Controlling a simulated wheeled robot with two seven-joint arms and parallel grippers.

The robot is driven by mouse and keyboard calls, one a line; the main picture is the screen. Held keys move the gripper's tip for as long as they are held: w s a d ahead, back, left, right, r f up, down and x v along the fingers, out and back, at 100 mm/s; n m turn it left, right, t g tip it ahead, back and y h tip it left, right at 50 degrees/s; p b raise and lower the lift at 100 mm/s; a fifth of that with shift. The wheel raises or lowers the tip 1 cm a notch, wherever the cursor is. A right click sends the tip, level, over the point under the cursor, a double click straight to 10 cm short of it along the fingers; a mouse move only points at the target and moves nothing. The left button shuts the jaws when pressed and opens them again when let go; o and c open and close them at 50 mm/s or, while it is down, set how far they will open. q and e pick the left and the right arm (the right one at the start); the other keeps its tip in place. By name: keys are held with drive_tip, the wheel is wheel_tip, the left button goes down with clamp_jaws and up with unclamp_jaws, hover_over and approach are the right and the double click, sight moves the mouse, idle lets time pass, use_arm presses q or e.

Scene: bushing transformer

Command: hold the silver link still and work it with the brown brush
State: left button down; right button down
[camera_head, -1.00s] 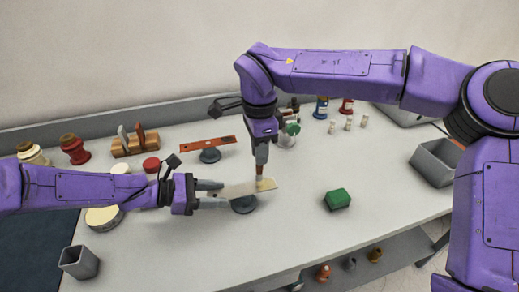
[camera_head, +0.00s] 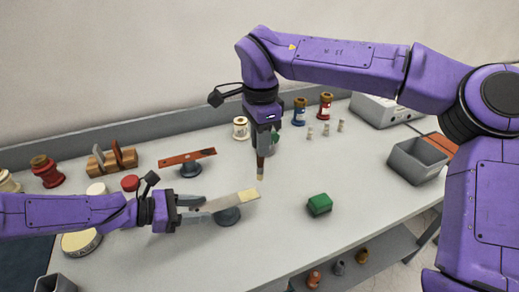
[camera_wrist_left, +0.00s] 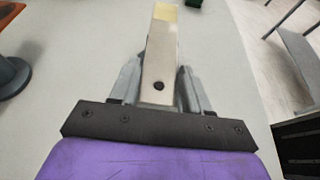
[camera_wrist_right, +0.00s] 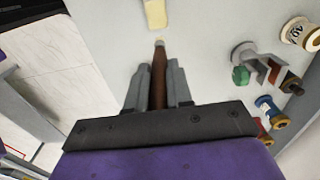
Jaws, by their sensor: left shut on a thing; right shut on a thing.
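The silver link (camera_head: 222,203) is a flat bar with a pale yellowish far end, lying over a dark round stand (camera_head: 228,216). My left gripper (camera_head: 196,208) is shut on its near end; the left wrist view shows the link (camera_wrist_left: 162,55) between the fingers, with a dark hole near them. My right gripper (camera_head: 263,146) is shut on the brown brush (camera_head: 261,166), which points down with a pale tip. In the right wrist view the brush (camera_wrist_right: 158,78) tip is just short of the link's yellowish end (camera_wrist_right: 155,14), apart from it in the head view.
A reddish bar lies on another stand (camera_head: 190,169) behind the link. A green block (camera_head: 319,205) is to the right. Several spools and small bottles line the back. A grey bin (camera_head: 416,160) stands at right. The front middle table is clear.

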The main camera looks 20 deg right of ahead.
drive_tip(key=shift+r, duration=1.8)
use_arm(q)
drive_tip(key=shift+c, duration=2.3)
unclamp_jaws()
drive_tip(key=v, duration=1.2)
